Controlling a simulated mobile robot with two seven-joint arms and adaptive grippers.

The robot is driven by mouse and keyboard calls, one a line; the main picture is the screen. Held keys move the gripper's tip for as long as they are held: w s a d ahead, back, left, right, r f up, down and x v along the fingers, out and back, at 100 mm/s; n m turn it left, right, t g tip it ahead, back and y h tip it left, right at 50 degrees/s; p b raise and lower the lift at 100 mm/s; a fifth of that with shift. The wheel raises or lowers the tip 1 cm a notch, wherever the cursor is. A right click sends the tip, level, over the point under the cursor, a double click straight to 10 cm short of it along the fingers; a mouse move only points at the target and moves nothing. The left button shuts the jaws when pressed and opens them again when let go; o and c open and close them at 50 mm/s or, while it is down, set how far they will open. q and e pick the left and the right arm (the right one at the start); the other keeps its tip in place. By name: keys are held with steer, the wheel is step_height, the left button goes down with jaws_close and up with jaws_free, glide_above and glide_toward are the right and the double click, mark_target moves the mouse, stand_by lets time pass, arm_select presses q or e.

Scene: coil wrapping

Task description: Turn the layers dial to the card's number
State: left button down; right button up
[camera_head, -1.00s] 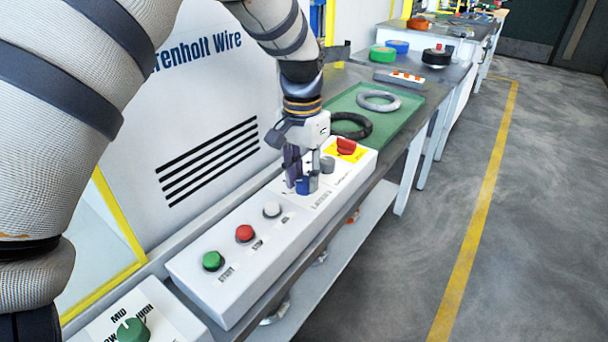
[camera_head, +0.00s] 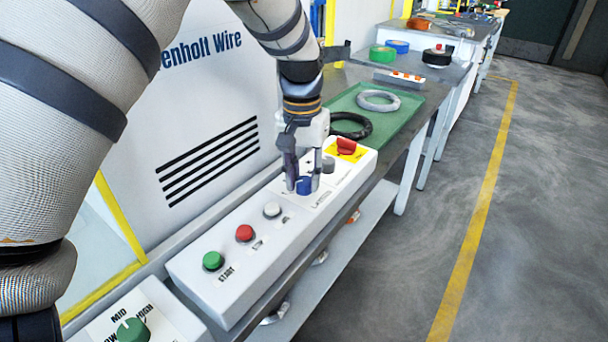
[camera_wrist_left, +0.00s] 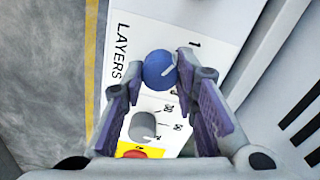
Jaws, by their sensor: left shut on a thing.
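The blue layers dial (camera_head: 304,186) sits on the white control panel (camera_head: 215,275). I see no card that I can read. My right gripper is not in view.
Next to the dial are a grey knob (camera_head: 327,165) and a red switch (camera_head: 346,146) on yellow. White (camera_head: 272,209), red (camera_head: 244,233) and green (camera_head: 213,261) buttons stand along the panel. A green tray (camera_head: 410,112) with coils lies behind. A green dial (camera_head: 133,330) is at the lower left.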

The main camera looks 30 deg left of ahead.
mark_target(303, 180)
arm_select(q)
steer(key=c, duration=1.2)
jaws_free()
steer(key=shift+c, duration=0.2)
step_height(303, 180, up, 12)
steer(key=shift+a, duration=0.15)
